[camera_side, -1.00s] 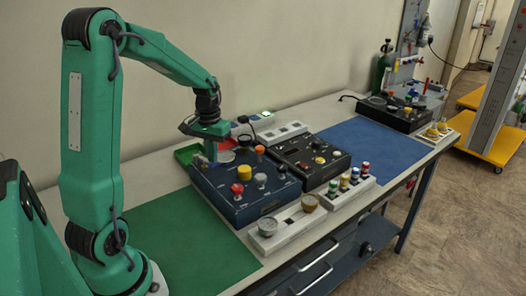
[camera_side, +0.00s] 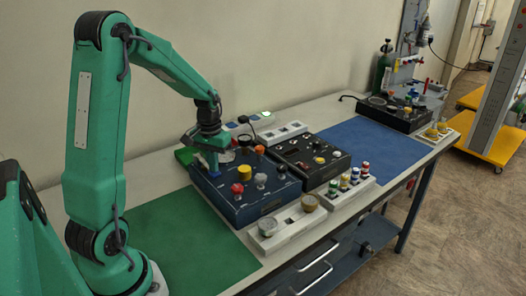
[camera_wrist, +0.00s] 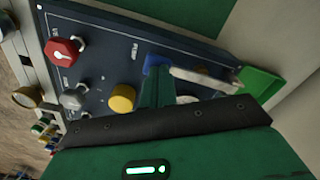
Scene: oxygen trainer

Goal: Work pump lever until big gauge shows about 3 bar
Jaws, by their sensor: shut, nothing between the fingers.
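The dark blue pump panel (camera_side: 240,207) lies on the bench and carries a yellow knob (camera_side: 237,188) and other knobs. My gripper (camera_side: 213,168) is shut, with its fingers low over the panel's far left part. A pale round face, perhaps the big gauge (camera_side: 227,157), is partly hidden by the gripper; no reading is legible.
A red knob (camera_wrist: 63,50) and grey knob (camera_wrist: 73,98) stand on the panel. A green tray (camera_wrist: 260,82) is beyond its edge. A black panel (camera_side: 310,170) stands to the right, with white racks around. The green mat (camera_side: 180,240) and blue mat (camera_side: 365,145) are clear.

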